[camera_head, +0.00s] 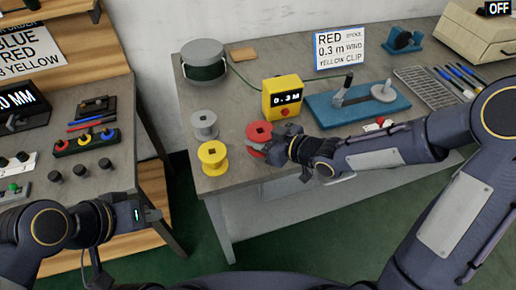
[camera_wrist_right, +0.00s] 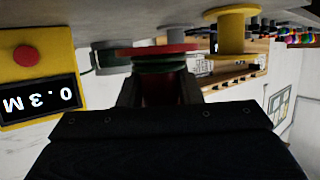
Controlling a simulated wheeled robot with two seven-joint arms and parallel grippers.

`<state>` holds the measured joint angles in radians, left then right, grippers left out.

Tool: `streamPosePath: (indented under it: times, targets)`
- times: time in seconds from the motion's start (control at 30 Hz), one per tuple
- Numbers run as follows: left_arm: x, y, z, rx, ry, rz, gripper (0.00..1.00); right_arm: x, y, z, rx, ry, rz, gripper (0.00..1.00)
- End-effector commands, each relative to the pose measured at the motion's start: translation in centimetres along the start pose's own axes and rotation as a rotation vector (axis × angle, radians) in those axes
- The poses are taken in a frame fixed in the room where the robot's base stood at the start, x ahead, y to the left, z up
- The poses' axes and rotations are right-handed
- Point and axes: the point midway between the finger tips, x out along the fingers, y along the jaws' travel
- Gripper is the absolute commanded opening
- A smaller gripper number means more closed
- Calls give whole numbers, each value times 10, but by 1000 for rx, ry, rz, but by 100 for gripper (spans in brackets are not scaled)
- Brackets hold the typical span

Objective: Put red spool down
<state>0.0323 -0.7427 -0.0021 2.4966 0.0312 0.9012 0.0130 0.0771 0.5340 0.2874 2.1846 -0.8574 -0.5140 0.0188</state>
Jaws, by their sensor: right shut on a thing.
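The red spool (camera_head: 259,130) is upright at the front left part of the workbench in the head view. My right gripper (camera_head: 258,148) is shut on it from the front right. In the right wrist view, which is upside down, the red spool (camera_wrist_right: 158,51) sits between the two fingers (camera_wrist_right: 158,92), with a dark green band beside its red flange. I cannot tell whether its base touches the bench. My left gripper (camera_head: 148,215) is at the lower left, away from the spool; its fingers are not clear.
A grey spool (camera_head: 204,125) and a yellow spool (camera_head: 213,157) stand left of the red one. A yellow 0.3 M box (camera_head: 283,98) and a blue fixture (camera_head: 358,104) are behind and right. A wire drum (camera_head: 204,63) stands at the back left. The bench's front edge is close.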

Motion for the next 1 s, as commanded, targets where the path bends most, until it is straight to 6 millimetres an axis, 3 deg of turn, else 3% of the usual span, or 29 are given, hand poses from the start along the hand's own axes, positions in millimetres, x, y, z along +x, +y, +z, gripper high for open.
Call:
streamPosePath:
  times: [0.17, 0.4, 0.77, 0.8, 0.93, 1.0]
  targets:
    - [2, -1, 1, 0, 0, 0, 0, 11, 2, 6, 0, 0, -1, 9]
    - [7, -3, 4, 0, 0, 0, 0, 22, 2, 35, 0, -1, 0, 9]
    - [11, -5, 5, 0, 0, 0, 0, 23, 3, 38, -1, 1, 1, 9]
    - [10, -5, 5, 0, 0, 0, 0, 23, 3, 38, -1, 0, 1, 34]
    - [9, -4, 5, 0, 0, 0, 0, 23, 3, 37, -1, 0, 1, 51]
    - [9, -4, 5, 0, 0, 0, 0, 23, 3, 37, -1, 0, 1, 53]
